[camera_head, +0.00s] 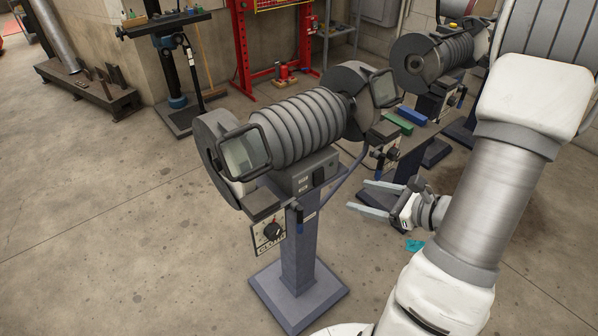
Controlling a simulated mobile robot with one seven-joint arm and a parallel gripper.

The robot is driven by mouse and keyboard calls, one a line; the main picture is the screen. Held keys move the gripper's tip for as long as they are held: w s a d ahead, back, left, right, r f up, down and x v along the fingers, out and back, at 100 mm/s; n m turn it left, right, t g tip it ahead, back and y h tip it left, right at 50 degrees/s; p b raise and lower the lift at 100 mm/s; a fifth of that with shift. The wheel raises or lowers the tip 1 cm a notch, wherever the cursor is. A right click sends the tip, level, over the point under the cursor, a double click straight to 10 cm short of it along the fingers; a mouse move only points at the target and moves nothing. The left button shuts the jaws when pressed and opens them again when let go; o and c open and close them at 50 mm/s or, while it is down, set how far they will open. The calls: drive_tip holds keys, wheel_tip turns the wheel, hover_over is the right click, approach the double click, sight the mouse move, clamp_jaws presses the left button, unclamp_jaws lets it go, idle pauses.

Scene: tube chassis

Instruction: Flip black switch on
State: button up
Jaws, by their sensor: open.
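A grey bench grinder (300,125) with a ribbed body and two guarded wheels stands on a blue-grey pedestal (299,250). My gripper (357,194) is open and empty, right of the pedestal, fingers pointing left. It is apart from the switches.
A second grinder (440,62) stands behind at the right. Green (398,123) and blue (411,115) blocks lie near it. A red press frame (243,50) and a dark stand (178,70) are at the back. The floor at left and front is clear.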

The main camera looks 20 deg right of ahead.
sight(320, 182)
drive_tip(key=w+a+f+m, duration=0.1)
drive_tip(key=w+f, duration=0.2)
drive_tip(key=w, duration=0.1)
drive_tip(key=w+a+f+m+h+b, duration=0.1)
drive_tip(key=w+f, duration=0.2)
drive_tip(key=w, duration=0.2)
drive_tip(key=w+a+f+m+h, duration=0.1)
drive_tip(key=w+f, duration=0.2)
drive_tip(key=w, duration=0.2)
drive_tip(key=shift+w+f+m+t, duration=0.15)
drive_tip(key=shift+w+m+t, duration=0.05)
drive_tip(key=shift+m+t, duration=0.2)
clamp_jaws()
